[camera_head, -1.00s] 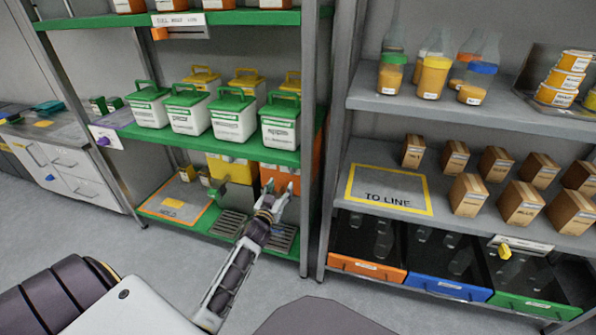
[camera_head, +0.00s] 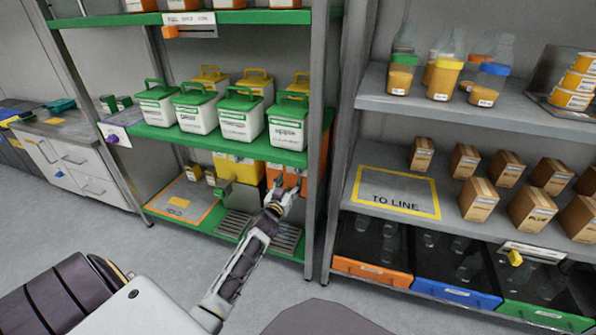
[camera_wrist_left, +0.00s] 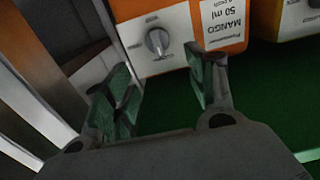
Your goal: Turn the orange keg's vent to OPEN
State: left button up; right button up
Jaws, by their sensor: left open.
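The orange keg (camera_head: 291,172) stands under the green-lidded tubs on the green rack, partly hidden behind my left gripper (camera_head: 288,185). In the left wrist view the keg (camera_wrist_left: 178,68) shows a pale front panel with a "MANGO 50 ml" label (camera_wrist_left: 224,20). A round grey vent knob (camera_wrist_left: 158,42) with a raised grip bar sits left of the label. I cannot read which setting it points to. My left gripper (camera_wrist_left: 162,88) is open and empty, its fingertips just short of the knob and to either side of it. My right gripper is not in view.
A yellow keg (camera_head: 238,168) stands left of the orange one. Drip grates (camera_head: 234,223) lie on the lower green shelf. A grey rack post (camera_head: 318,170) rises close to the right of my gripper. White tubs (camera_head: 287,130) fill the shelf above.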

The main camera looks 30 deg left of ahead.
aim_at(299, 170)
pick_arm(q)
jog(key=b+x, duration=0.3)
jog(key=x, duration=0.7)
jog(key=shift+w, duration=0.15)
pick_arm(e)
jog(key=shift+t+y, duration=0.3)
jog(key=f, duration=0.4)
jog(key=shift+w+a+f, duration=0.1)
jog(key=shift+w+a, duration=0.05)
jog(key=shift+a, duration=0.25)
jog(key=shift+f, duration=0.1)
pick_arm(q)
jog(key=c, duration=1)
jog(key=shift+o, duration=0.2)
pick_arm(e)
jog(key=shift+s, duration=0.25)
